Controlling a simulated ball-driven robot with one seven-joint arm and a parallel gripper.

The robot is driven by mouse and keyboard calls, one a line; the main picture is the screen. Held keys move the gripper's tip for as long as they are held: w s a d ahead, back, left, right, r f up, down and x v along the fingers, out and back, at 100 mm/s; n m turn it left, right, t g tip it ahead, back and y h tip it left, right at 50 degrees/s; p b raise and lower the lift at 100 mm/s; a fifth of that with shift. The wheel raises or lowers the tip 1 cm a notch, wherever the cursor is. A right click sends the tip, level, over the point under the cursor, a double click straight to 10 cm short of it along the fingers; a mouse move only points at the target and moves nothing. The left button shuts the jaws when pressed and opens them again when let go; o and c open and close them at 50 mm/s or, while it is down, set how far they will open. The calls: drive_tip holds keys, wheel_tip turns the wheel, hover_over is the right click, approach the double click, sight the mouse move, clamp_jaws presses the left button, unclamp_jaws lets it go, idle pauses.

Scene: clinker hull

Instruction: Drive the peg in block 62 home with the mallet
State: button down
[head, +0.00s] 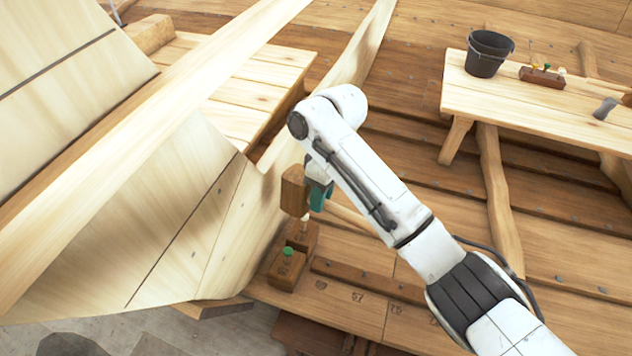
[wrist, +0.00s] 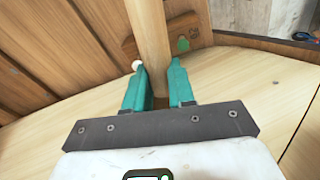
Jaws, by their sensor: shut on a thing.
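My gripper (head: 318,197) has teal fingers and is shut on the wooden handle of the mallet (head: 293,190); the handle (wrist: 150,45) passes between the fingers in the wrist view. The brown mallet head hangs just left of the fingers, above the dark wooden blocks. A green-topped peg (head: 287,252) stands in the front block (head: 285,272). A white-topped peg (head: 305,217) stands behind it, close under the mallet. The wrist view also shows the green peg (wrist: 183,45) and a white top (wrist: 136,65). The block numbers are too small to read surely.
A pale plank wall (head: 190,210) rises close on the left. A bench (head: 560,115) at upper right carries a black bucket (head: 488,53), a block with several coloured pegs (head: 542,76) and a grey tool (head: 605,108). Numbered planks (head: 356,297) lie below my arm.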

drive_tip(key=shift+s+a+r+n+g+p, duration=0.15)
drive_tip(key=shift+a+r+n+g+p, duration=0.05)
drive_tip(key=shift+r+n, duration=0.35)
drive_tip(key=shift+s+a+r+n+g+p, duration=0.2)
drive_tip(key=shift+r+n, duration=0.25)
drive_tip(key=shift+r, duration=0.2)
drive_tip(key=shift+s+r+n, duration=0.1)
drive_tip(key=shift+n, duration=0.2)
drive_tip(key=shift+s, duration=0.1)
drive_tip(key=b+x, duration=0.2)
drive_tip(key=x, duration=0.2)
drive_tip(key=shift+b, duration=0.35)
drive_tip(key=shift+s+d+p, duration=0.1)
drive_tip(key=shift+d+p, duration=0.05)
drive_tip(key=shift+p, duration=0.2)
